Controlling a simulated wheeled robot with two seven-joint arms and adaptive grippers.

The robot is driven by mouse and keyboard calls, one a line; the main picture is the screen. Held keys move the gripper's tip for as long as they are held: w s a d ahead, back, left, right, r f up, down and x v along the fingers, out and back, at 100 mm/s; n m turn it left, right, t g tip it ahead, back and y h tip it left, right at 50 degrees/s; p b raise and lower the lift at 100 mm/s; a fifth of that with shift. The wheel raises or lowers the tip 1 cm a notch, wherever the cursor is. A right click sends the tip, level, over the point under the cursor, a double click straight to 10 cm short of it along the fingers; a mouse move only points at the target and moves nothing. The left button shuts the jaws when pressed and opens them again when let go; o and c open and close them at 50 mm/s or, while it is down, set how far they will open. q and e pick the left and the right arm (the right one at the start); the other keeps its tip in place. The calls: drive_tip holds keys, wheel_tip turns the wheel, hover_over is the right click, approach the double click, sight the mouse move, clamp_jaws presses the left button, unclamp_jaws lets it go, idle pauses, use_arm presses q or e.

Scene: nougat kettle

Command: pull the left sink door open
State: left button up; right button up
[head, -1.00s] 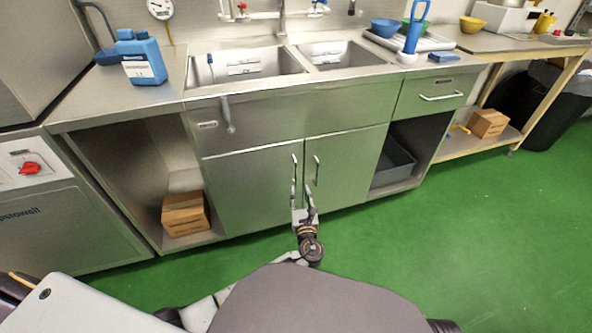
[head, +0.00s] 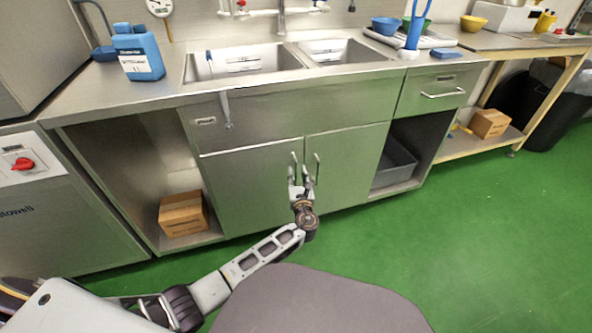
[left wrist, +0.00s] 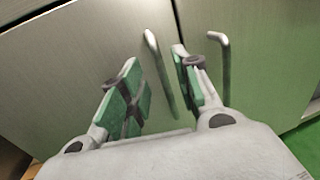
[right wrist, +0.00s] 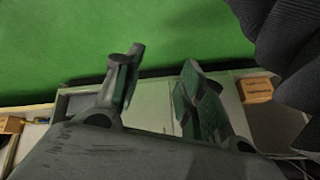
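The left sink door (head: 250,188) is a steel panel under the sink and looks shut, flush with the right door (head: 345,165). Its vertical bar handle (head: 293,163) is near the middle seam. My left gripper (head: 302,182) is in front of the two handles. In the left wrist view the left gripper (left wrist: 158,82) is open, with the left door's handle (left wrist: 160,72) between its fingers; I cannot see any contact. The right door's handle (left wrist: 224,68) is just outside the right finger. My right gripper (right wrist: 160,80) is open and empty, seen only in the right wrist view.
An open bay with a cardboard box (head: 183,214) is left of the door. A grey bin (head: 394,166) sits in the bay on the right. A blue bottle (head: 138,52) stands on the counter. The green floor (head: 470,240) before the cabinet is clear.

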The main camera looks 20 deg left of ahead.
sight(296, 168)
use_arm(q)
drive_tip(key=shift+b+x, duration=0.7)
drive_tip(key=shift+x, duration=1.7)
use_arm(e)
drive_tip(key=shift+a+f+t, duration=0.15)
drive_tip(key=shift+f, duration=0.75)
drive_tip(key=shift+a+f+t, duration=0.1)
drive_tip(key=shift+f+t, duration=0.05)
drive_tip(key=shift+f, duration=0.7)
use_arm(q)
drive_tip(key=shift+c, duration=0.5)
use_arm(e)
drive_tip(key=shift+w, duration=0.1)
use_arm(q)
clamp_jaws()
